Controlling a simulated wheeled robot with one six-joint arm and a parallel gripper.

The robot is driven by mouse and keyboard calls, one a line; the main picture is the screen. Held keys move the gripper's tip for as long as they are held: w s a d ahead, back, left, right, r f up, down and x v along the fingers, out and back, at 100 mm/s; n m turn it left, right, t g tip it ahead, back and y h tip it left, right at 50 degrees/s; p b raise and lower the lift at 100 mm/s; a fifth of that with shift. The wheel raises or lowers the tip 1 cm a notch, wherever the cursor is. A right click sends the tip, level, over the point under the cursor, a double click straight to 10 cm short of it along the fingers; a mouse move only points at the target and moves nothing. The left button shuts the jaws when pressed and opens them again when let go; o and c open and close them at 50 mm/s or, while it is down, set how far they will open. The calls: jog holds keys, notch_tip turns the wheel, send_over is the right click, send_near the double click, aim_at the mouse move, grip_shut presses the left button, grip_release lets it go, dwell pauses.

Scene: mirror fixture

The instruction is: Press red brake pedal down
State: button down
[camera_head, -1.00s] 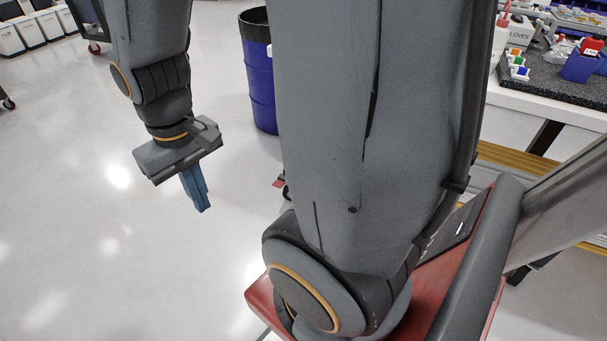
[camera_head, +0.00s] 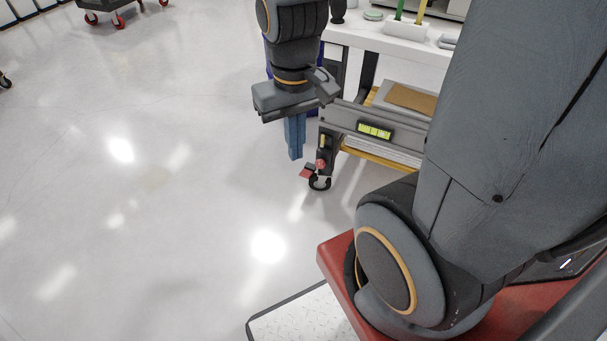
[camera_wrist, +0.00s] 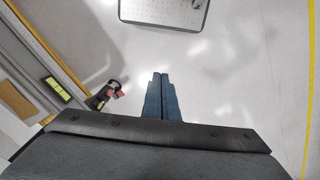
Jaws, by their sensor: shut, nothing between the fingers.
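The red brake pedal (camera_head: 307,173) sticks out at the left of a black caster (camera_head: 320,182) under the near leg of a workbench. A second small red part (camera_head: 321,164) sits just above on the caster. In the wrist view the red pedal (camera_wrist: 118,94) shows left of the fingers, small and partly unclear. My gripper (camera_head: 295,157) points down with its blue fingers shut and empty. In the head view its tips appear just above and left of the pedal. I see no contact, and the height gap is hard to judge.
The workbench (camera_head: 385,42) has a lower grey rail with a yellow-green label (camera_head: 374,131) and a shelf right of my gripper. A cart with red wheels (camera_head: 118,17) stands far back. The floor (camera_head: 150,220) to the left is clear.

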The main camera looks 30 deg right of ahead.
jog(key=w+d+f+m+t+h+b, duration=0.1)
jog(key=w+f+m+t+b, duration=0.2)
jog(key=w+f+b, duration=1)
jog(key=w+d+f+m+t+b, duration=0.25)
jog(key=w+f+b, duration=0.55)
jog(key=w+f, duration=1)
jog(key=w+d+f+m+h+b, duration=0.1)
jog(key=w+d+f+h+b, duration=0.1)
jog(key=f, duration=0.7)
jog(key=w+d+f+m+t+h+b, duration=0.1)
jog(key=d+f+h+b, duration=0.3)
jog(key=f+b, duration=0.5)
jog(key=w+d+f+m+t+h+b, duration=0.1)
jog(key=w+d+f+m+h+b, duration=0.1)
jog(key=d+f+b, duration=0.4)
notch_tip(320, 180, down, 5)
jog(key=shift+w+d+m+h, duration=0.45)
jog(key=shift+w+d, duration=0.1)
jog(key=shift+w, duration=0.4)
